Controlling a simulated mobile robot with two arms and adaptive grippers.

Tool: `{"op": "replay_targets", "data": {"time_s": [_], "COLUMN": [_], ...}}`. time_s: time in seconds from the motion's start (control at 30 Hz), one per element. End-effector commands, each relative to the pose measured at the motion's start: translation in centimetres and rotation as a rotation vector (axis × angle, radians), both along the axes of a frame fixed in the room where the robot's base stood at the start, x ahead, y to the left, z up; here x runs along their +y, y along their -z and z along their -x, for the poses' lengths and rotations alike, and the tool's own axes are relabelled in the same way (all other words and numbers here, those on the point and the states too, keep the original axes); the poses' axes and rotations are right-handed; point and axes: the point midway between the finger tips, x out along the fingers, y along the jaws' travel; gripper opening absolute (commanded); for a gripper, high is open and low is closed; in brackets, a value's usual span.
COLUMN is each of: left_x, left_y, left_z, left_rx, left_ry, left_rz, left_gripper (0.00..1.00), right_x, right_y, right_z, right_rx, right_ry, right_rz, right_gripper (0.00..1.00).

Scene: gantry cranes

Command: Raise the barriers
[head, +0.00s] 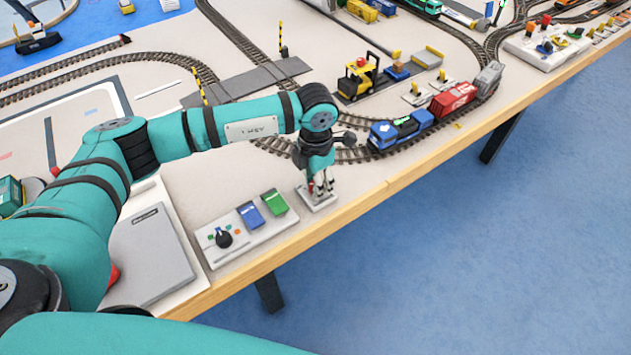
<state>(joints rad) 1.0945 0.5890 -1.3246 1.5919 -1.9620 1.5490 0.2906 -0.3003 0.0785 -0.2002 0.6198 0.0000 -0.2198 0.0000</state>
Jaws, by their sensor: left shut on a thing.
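My left gripper (321,187) points down at the front edge of the table. It is shut on a small lever, mostly hidden by the fingers, that stands on a white base plate (318,202). One yellow-and-black striped barrier (200,87) stands steeply, tilted a little, at the left of the grey level crossing (250,80). The other striped barrier (281,38) stands about upright behind the crossing. My right gripper is not in view.
A control panel (240,248) with a black knob and blue and green blocks lies left of the lever. A blue wagon (401,129) and a red wagon (452,99) stand on the track at the right. A yellow forklift (358,78) is behind them. Blue floor lies beyond the wooden edge.

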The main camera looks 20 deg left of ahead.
Motion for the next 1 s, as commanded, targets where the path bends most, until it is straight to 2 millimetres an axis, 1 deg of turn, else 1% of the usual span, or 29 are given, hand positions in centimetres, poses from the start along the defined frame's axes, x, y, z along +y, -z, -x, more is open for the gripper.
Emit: {"op": "replay_targets", "data": {"time_s": [0.4,0.43,0.5,0.6,0.77,0.87,0.97,1.0], "left_x": [0.0,0.0,0.0,0.0,0.0,0.0,0.0,0.0], "left_y": [-0.2,-0.2,-0.2,-0.1,-0.1,-0.1,-0.8,-1.3], "left_z": [-0.2,-0.2,-0.2,-0.1,-0.1,-0.1,-0.1,-0.2], "left_rx": [-0.005,-0.005,-0.004,-0.004,-0.002,-0.002,-0.003,-0.005], "left_ry": [-0.007,-0.006,-0.006,-0.006,-0.006,-0.005,-0.005,-0.005], "left_rz": [0.002,0.002,0.001,0.000,0.000,0.000,0.001,0.002], "left_gripper": [0.00,0.34,0.43,0.54,0.54,0.54,0.54,0.54], "right_x": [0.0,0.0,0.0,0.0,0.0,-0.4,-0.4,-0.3], "right_y": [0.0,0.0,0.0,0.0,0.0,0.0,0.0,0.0], "right_z": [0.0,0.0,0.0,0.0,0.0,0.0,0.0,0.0], "right_rx": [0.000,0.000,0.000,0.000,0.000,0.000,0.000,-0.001], "right_ry": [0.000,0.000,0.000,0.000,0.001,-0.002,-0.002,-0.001], "right_rz": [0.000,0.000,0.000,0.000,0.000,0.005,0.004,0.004], "right_gripper": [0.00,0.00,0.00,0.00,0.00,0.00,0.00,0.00]}}
